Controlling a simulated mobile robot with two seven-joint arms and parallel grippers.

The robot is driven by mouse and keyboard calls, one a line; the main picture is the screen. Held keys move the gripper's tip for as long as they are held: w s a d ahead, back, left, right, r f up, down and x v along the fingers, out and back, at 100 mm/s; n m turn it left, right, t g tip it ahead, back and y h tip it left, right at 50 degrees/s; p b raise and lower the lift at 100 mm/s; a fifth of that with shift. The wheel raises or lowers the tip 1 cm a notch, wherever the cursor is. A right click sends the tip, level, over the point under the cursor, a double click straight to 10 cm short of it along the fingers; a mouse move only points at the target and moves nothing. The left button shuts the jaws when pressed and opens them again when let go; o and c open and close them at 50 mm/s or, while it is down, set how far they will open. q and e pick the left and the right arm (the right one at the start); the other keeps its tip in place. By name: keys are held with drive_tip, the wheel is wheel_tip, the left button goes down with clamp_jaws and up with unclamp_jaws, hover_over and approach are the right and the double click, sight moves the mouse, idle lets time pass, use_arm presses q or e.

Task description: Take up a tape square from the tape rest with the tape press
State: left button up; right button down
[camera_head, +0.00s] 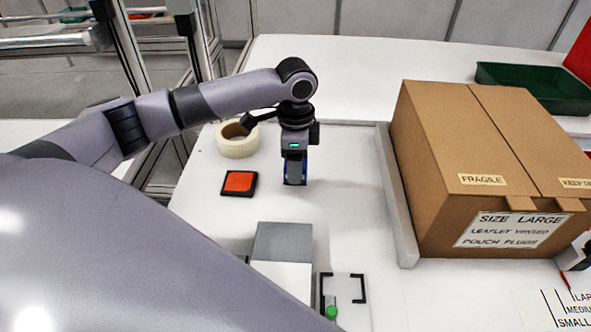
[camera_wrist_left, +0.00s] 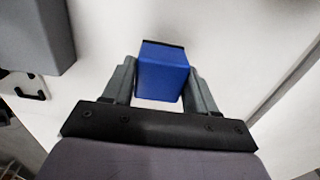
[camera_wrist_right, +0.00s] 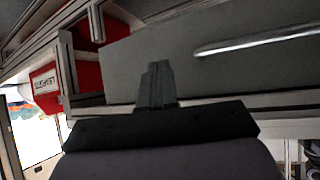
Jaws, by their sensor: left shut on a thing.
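My left gripper (camera_head: 294,160) points down over the white table and is shut on a blue block (camera_head: 295,174), which looks like the tape press. In the left wrist view the blue block (camera_wrist_left: 162,72) sits between both fingers, with a dark edge at its far end. I cannot tell if it touches the table. A cream tape roll (camera_head: 238,142) lies behind and left of it. An orange square in a black frame (camera_head: 239,182) lies to its left, apart from it. I cannot tell which thing is the tape rest. My right gripper (camera_wrist_right: 156,88) shows only in its wrist view, fingers together and empty.
A large cardboard box (camera_head: 480,165) stands at the right behind a pale rail (camera_head: 398,205). A grey-white block (camera_head: 283,250) and a black corner-marked frame (camera_head: 343,287) with a green knob (camera_head: 331,312) are in front. A green tray (camera_head: 535,88) is at the back right.

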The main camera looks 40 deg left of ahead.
use_arm(q)
wheel_tip(320, 180, up, 17)
drive_tip(key=p, duration=0.1)
drive_tip(key=shift+f, duration=0.15)
drive_tip(key=o, duration=0.4)
drive_tip(key=shift+c, duration=1)
drive_tip(key=shift+s+a+f+p, duration=0.7)
drive_tip(key=shift+s+a+f, duration=0.8)
drive_tip(key=shift+f, duration=1.5)
drive_tip(key=shift+s+a+f+p, duration=0.75)
drive_tip(key=shift+a+f, duration=1.45)
drive_tip(key=shift+f, duration=0.75)
drive_tip(key=shift+s+a+f+p, duration=0.65)
drive_tip(key=shift+s+a+f, duration=0.85)
drive_tip(key=shift+f, duration=1.5)
